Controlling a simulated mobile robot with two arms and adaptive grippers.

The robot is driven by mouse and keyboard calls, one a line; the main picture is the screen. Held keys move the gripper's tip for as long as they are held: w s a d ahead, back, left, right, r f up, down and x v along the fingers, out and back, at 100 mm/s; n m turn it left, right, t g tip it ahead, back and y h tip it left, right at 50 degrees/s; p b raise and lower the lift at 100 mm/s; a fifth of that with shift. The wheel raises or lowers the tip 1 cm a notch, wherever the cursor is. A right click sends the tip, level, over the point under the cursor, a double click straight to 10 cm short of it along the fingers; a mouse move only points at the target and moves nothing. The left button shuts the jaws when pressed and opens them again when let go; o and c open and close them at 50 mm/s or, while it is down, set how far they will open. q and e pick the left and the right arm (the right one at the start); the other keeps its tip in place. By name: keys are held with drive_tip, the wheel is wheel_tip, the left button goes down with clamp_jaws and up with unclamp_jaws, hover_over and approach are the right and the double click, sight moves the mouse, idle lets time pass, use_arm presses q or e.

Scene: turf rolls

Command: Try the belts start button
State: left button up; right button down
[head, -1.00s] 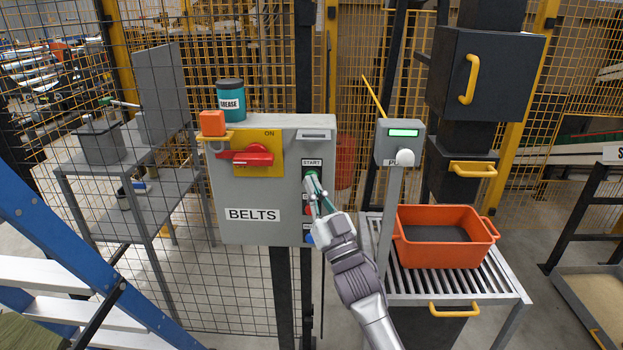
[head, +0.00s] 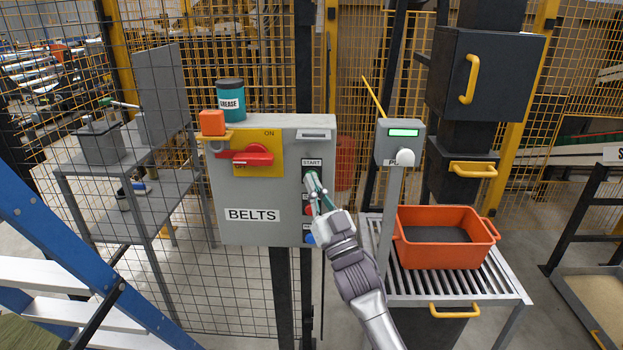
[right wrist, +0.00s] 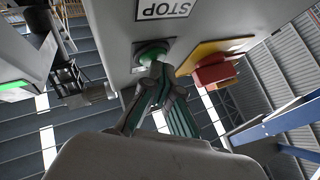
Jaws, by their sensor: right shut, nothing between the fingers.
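The grey BELTS control box (head: 255,190) stands on a post in the middle of the head view. Its START label (head: 312,162) is above the green start button, which my fingertips mostly cover in that view. The green button (right wrist: 150,54) shows in the right wrist view, with a STOP label (right wrist: 163,9) beyond it. My right gripper (head: 312,178) is shut and empty, its tips at the green button's face. They look in contact, but I cannot tell if the button is pressed in. My left gripper is out of view.
A red rotary switch (head: 246,155) on a yellow plate and an orange padlock (head: 212,123) are left of the buttons. A grease can (head: 230,101) stands on the box. Right of my arm are a grey post panel (head: 399,150) and an orange crate (head: 447,258) on rollers.

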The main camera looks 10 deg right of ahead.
drive_tip(key=shift+s, duration=0.1)
drive_tip(key=shift+s+a+p, duration=0.15)
drive_tip(key=shift+s+p, duration=0.4)
drive_tip(key=shift+s, duration=0.2)
drive_tip(key=shift+s, duration=0.1)
drive_tip(key=s+p, duration=0.1)
drive_tip(key=s, duration=0.2)
drive_tip(key=s+p, duration=0.1)
drive_tip(key=shift+s+a+p, duration=0.35)
